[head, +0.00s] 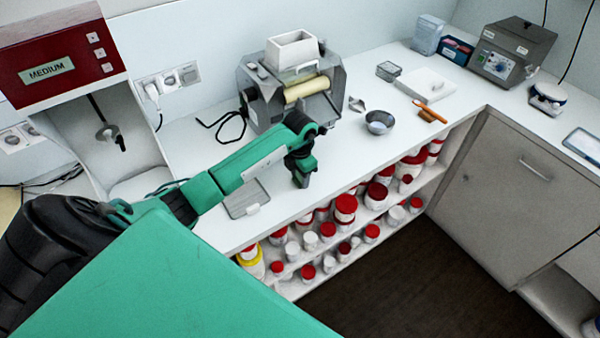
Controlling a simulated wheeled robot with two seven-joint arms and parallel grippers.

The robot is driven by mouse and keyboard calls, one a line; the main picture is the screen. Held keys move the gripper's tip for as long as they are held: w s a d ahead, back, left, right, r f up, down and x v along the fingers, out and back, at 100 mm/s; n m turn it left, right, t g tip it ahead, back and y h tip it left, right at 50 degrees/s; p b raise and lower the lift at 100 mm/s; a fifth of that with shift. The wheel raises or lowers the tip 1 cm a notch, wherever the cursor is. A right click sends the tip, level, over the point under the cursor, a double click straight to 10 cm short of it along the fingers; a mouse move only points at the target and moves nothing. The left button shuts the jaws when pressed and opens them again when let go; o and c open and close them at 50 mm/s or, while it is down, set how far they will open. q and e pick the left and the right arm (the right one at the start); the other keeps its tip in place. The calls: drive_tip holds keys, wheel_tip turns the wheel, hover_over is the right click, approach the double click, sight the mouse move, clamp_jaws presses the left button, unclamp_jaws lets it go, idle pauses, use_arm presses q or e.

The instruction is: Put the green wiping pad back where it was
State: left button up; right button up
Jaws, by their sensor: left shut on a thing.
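My left gripper (302,178) points down over the front part of the white bench, right of a grey flat tray and in front of the roller mill. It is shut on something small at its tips. Green shows at the gripper, but I cannot clearly tell the green wiping pad from my own green parts there. No other green pad shows on the bench. Whether the held thing touches the bench top cannot be told. My right gripper is not in view.
The roller mill (326,92) stands behind my left gripper. The grey tray (238,199) lies left of it. A metal bowl (379,122), an orange-handled tool (430,112) and a white slab (425,84) lie to the right. Red-lidded jars (345,208) fill shelves under the bench's front edge.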

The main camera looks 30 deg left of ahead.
use_arm(q)
drive_tip(key=shift+f, duration=0.15)
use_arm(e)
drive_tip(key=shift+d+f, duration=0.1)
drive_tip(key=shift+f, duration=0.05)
use_arm(q)
drive_tip(key=o, duration=0.9)
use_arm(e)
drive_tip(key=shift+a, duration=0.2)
use_arm(q)
drive_tip(key=shift+r, duration=0.3)
drive_tip(key=shift+r+b, duration=2.35)
drive_tip(key=shift+r, duration=3.55)
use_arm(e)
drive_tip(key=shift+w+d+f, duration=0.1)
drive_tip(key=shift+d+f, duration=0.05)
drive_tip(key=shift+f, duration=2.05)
use_arm(q)
drive_tip(key=shift+d+f, duration=0.1)
